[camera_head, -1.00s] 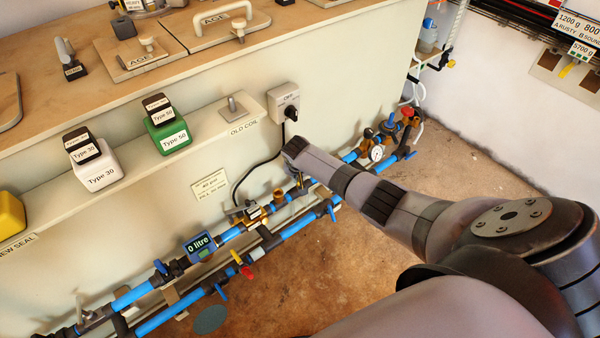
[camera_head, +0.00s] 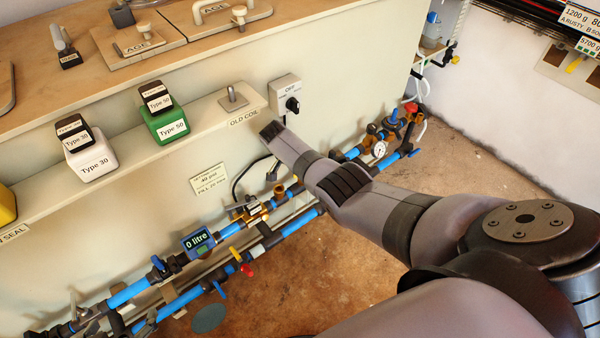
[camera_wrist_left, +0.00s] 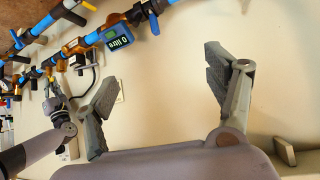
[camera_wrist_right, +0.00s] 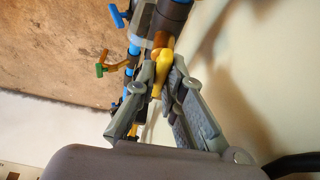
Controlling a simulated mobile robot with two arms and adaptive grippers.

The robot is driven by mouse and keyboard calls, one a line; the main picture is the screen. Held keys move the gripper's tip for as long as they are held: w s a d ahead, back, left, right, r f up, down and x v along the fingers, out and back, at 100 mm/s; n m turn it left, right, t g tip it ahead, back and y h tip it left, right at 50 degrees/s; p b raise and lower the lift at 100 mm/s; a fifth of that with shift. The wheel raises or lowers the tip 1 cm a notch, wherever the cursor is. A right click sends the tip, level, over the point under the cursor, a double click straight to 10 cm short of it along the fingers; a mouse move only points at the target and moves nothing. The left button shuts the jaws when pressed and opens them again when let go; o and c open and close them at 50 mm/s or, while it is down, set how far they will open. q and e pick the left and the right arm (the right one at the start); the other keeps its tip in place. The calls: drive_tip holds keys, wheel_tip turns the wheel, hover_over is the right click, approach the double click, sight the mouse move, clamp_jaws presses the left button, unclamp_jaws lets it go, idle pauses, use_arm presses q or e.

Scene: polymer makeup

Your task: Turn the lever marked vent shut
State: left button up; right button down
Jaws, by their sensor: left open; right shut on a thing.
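My right gripper (camera_wrist_right: 160,72) is shut on a yellow lever (camera_wrist_right: 158,84) beside the pipe in the right wrist view. Its fingers cover part of the lever, and no vent marking is readable there. In the head view my right arm hides the gripper and that lever. The left wrist view shows my right gripper (camera_wrist_left: 52,100) at the pipework, small. My left gripper (camera_wrist_left: 165,85) is open and empty in the left wrist view, with bare wall between its fingers. I cannot make it out in the head view.
Blue pipes with a litre meter (camera_head: 198,242), a gauge (camera_head: 380,149) and several coloured handles run low along the bench front. A switch box (camera_head: 286,95) with a cable is above. A shelf (camera_head: 215,110) carries Type 30 and Type 50 bottles.

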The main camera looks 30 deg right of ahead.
use_arm(q)
drive_tip(key=shift+w+d+r+t+h, duration=0.15)
drive_tip(key=shift+w+d+r+t, duration=0.15)
drive_tip(key=shift+w+r+t, duration=0.35)
drive_tip(key=shift+w+d+r+t+h, duration=0.15)
drive_tip(key=shift+w+d+r+t, duration=0.1)
drive_tip(key=shift+w+r+t, duration=0.35)
use_arm(e)
drive_tip(key=shift+m, duration=0.4)
use_arm(q)
drive_tip(key=shift+w, duration=0.15)
use_arm(e)
drive_tip(key=c, duration=1.7)
unclamp_jaws()
drive_tip(key=shift+v, duration=3.7)
drive_tip(key=shift+w, duration=0.15)
drive_tip(key=shift+f, duration=0.1)
